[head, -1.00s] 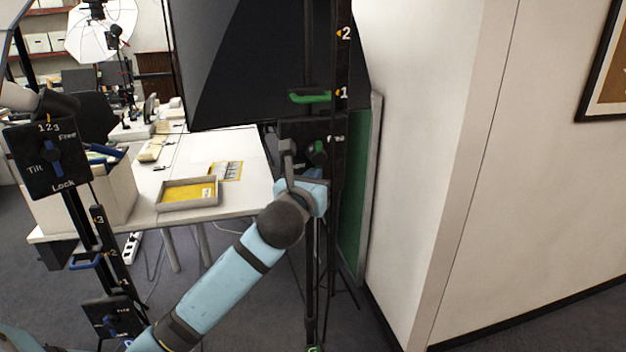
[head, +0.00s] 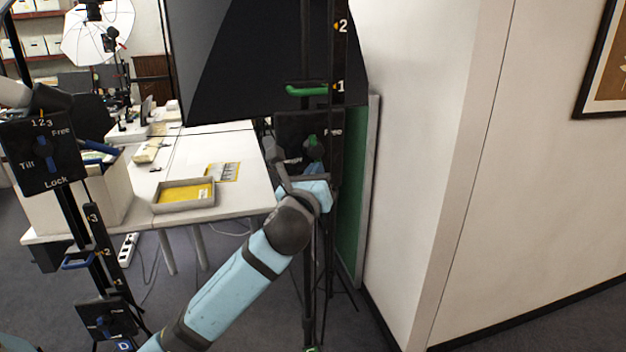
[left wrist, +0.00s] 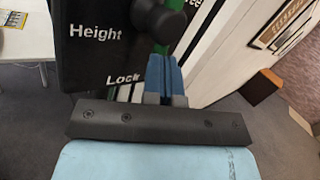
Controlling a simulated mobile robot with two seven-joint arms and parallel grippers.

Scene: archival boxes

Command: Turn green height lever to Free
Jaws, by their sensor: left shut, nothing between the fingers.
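The green lever (head: 311,141) sits on a dark plate (head: 294,128) on the black stand below the large black panel. The word Free is partly readable at the plate's upper right. My left gripper (head: 314,160) is in front of the plate, close to the lever; it hides part of the plate. In the left wrist view the plate (left wrist: 95,55) reads Height and Lock, and a round dark knob (left wrist: 160,20) stands out from it. The blue fingers (left wrist: 165,75) are shut with nothing between them, near the knob and Lock. Contact with the lever cannot be told.
A green board (head: 357,190) and a white wall (head: 415,150) stand close on the right. A green handle (head: 307,89) is above the plate. Another stand with a blue-lever plate (head: 22,150) is at left. A white table (head: 235,195) with a tray (head: 183,207) stands behind.

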